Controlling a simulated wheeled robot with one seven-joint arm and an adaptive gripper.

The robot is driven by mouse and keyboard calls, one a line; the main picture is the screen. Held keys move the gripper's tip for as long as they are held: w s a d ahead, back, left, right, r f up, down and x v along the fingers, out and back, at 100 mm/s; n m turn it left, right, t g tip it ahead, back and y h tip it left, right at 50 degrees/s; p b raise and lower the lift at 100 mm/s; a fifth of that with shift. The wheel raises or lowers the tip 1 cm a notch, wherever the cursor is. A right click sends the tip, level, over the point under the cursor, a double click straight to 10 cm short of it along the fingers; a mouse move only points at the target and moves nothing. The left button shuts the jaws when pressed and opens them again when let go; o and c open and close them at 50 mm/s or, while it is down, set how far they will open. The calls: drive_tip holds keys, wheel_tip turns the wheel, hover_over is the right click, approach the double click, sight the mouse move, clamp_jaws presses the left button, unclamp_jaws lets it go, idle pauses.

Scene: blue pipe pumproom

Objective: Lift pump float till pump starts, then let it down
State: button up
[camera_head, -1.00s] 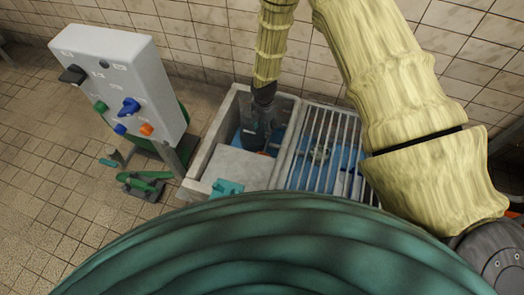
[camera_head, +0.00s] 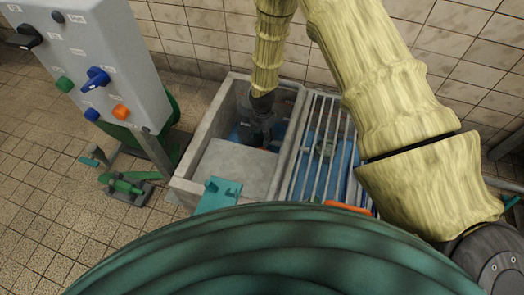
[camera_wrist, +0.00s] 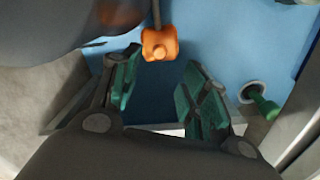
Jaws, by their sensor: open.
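The pump float is an orange lobed body (camera_wrist: 160,43) on a thin dark rod in the wrist view. It sits just beyond the fingertips, near the middle of the gap. My gripper (camera_wrist: 163,85) is open, with green finger pads on both sides and nothing between them. In the head view my gripper (camera_head: 257,125) reaches down into the open left part of the concrete sump (camera_head: 213,128). There the float is mostly hidden by the gripper. Blue water or floor (camera_wrist: 215,35) lies below the float.
A grey control panel (camera_head: 110,60) with coloured knobs stands at the left. A metal grate (camera_head: 318,150) covers the sump's right part. A concrete slab (camera_head: 235,168) and teal bracket (camera_head: 218,194) lie in front. A green fitting (camera_wrist: 262,103) is right of the fingers.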

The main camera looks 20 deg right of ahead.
wheel_tip(320, 180, down, 10)
drive_tip(key=b, duration=0.3)
idle(0.3)
clamp_jaws()
